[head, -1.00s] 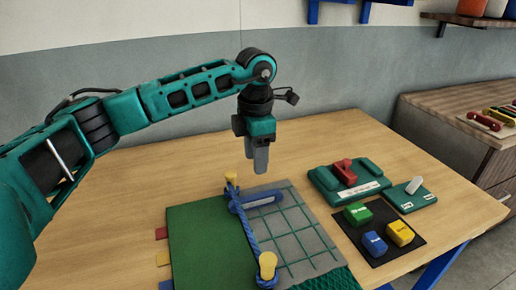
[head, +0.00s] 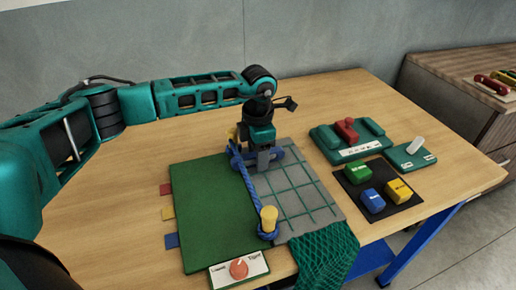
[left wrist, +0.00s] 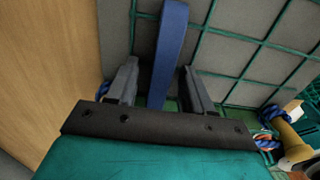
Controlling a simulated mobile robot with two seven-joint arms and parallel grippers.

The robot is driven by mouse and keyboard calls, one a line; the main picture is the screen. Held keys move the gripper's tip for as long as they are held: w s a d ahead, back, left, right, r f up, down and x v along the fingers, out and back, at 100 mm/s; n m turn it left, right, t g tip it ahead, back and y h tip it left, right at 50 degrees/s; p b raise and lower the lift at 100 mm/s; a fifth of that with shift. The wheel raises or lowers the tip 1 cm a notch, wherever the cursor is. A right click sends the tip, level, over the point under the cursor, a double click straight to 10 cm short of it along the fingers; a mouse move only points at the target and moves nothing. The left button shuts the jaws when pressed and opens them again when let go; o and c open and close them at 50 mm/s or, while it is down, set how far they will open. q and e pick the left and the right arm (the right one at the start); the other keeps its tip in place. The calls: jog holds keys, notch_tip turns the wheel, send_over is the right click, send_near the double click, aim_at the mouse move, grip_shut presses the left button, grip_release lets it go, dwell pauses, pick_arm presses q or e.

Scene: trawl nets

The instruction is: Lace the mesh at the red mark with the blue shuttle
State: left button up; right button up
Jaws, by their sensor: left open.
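The blue shuttle (head: 281,154) lies at the back of the green mesh on a grey panel (head: 318,214). My left gripper (head: 262,162) is low over the shuttle, pointing down, and hides its middle. In the left wrist view the open fingers (left wrist: 160,68) stand on either side of the blue shuttle (left wrist: 172,40), with gaps on both sides. A red tab (head: 166,189) sticks out from the left edge of the green board (head: 205,205); I see no red mark on the mesh itself. My right gripper is out of view.
A blue rope (head: 247,182) runs beside the mesh to a front yellow peg (head: 268,216). Loose netting (head: 325,255) hangs in front. The table's back is clear.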

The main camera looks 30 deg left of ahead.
pick_arm(q)
jog(key=shift+c, duration=0.5)
grip_shut()
jog(key=shift+w+d+r+b, duration=0.15)
jog(key=shift+w+d+b, duration=0.65)
jog(key=shift+w+d, duration=0.4)
jog(key=shift+a, duration=0.1)
jog(key=shift+r+p, duration=1.2)
jog(key=shift+r, duration=0.4)
notch_tip(320, 180, up, 2)
jog(key=shift+r+p, duration=0.1)
jog(key=shift+p, duration=0.45)
jog(key=shift+r, duration=1.4)
